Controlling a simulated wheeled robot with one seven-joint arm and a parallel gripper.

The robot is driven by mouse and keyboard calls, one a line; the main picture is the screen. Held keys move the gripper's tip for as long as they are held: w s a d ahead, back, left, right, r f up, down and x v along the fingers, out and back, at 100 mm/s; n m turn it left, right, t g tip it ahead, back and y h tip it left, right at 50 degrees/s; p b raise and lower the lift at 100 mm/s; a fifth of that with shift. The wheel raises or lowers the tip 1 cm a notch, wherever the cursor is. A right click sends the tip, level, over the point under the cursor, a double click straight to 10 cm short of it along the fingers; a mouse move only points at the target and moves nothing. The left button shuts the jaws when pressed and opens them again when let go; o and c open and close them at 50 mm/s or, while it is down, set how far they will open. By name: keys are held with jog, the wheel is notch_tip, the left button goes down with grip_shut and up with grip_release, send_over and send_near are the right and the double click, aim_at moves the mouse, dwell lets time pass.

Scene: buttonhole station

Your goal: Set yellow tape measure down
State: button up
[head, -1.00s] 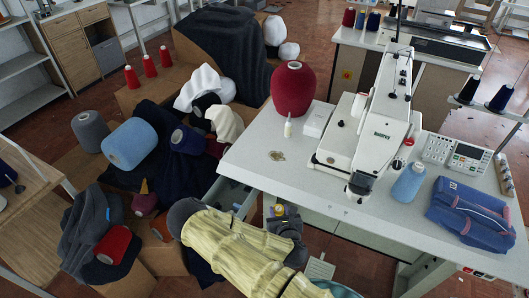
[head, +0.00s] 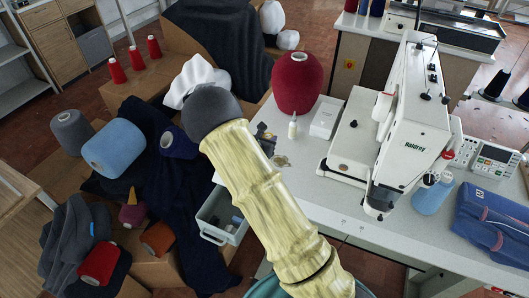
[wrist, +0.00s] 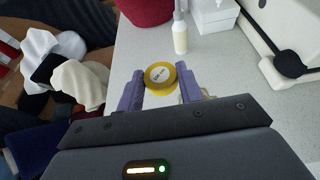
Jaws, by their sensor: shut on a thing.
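The yellow tape measure (wrist: 161,75) is round with a pale centre label. In the wrist view it sits between the two purple fingers of my gripper (wrist: 161,88), which is shut on it. Behind it is the white tabletop (wrist: 225,70); I cannot tell whether it touches the top. In the head view my gripper (head: 265,138) is at the table's left part, partly hidden by my arm, and the tape measure is not clear there.
A small brass-coloured item (head: 281,161) lies close by on the table. A white bottle (head: 293,127), a white box (head: 326,118) and a red yarn cone (head: 297,82) stand behind. The sewing machine (head: 405,125) is to the right. An open grey drawer (head: 217,220) juts out at left.

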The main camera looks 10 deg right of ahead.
jog(key=shift+w+a+r, duration=0.15)
jog(key=shift+w+r, duration=0.15)
jog(key=shift+w, duration=0.1)
jog(key=shift+s, duration=0.1)
jog(key=shift+f+p, duration=0.3)
jog(key=shift+f, duration=2.6)
jog(key=shift+f, duration=0.1)
jog(key=shift+f, duration=2)
jog(key=shift+f, duration=0.1)
jog(key=o, duration=1)
